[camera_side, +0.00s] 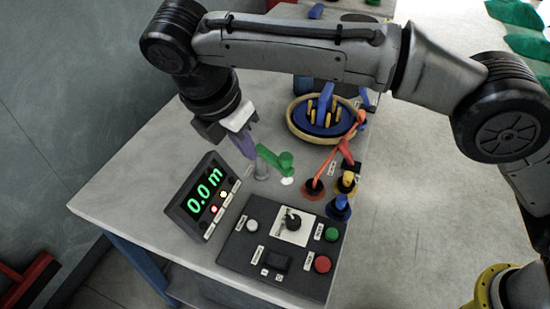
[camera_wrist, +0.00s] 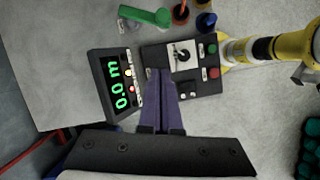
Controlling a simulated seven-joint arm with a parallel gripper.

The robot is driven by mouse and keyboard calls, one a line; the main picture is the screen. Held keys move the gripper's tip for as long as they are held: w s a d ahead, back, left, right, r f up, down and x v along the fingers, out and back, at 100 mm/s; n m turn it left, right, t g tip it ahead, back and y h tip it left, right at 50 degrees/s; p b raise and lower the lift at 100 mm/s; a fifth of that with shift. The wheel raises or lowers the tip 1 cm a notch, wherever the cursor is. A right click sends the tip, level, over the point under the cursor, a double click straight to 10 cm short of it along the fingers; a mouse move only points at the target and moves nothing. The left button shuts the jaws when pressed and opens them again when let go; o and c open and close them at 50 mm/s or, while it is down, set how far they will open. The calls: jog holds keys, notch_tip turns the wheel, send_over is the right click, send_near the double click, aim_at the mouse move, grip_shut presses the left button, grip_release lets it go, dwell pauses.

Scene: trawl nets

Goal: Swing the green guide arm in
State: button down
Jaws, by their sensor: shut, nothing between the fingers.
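The green guide arm (camera_side: 273,159) sits on a short grey post on the tabletop, with a round knob at its right end above a white spot. It also shows at the top of the wrist view (camera_wrist: 144,15). My gripper (camera_side: 249,153) has purple fingers, pressed together and empty. In the side view they appear close to the left end of the green arm. In the wrist view my fingers (camera_wrist: 160,74) point toward the control panel, with the green arm ahead of them and apart. I cannot tell their exact height.
A display (camera_side: 204,197) reading 0.0 m stands left of a dark control panel (camera_side: 252,268) with buttons and a switch. A red-orange lever (camera_side: 338,158), yellow knob (camera_side: 346,182) and blue knob (camera_side: 339,207) stand right of the green arm. A round tan-rimmed basin (camera_side: 294,127) lies behind.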

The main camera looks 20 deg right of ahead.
send_near(283, 171)
notch_tip(283, 171, down, 4)
jog(key=s+a, duration=0.1)
jog(key=a, duration=0.1)
jog(key=shift+w+d, duration=0.45)
jog(key=shift+d, duration=0.25)
jog(key=shift+w+d, duration=0.4)
jog(key=shift+d, duration=0.25)
jog(key=shift+d, duration=0.1)
jog(key=shift+d+n, duration=0.2)
jog(key=shift+n, duration=0.2)
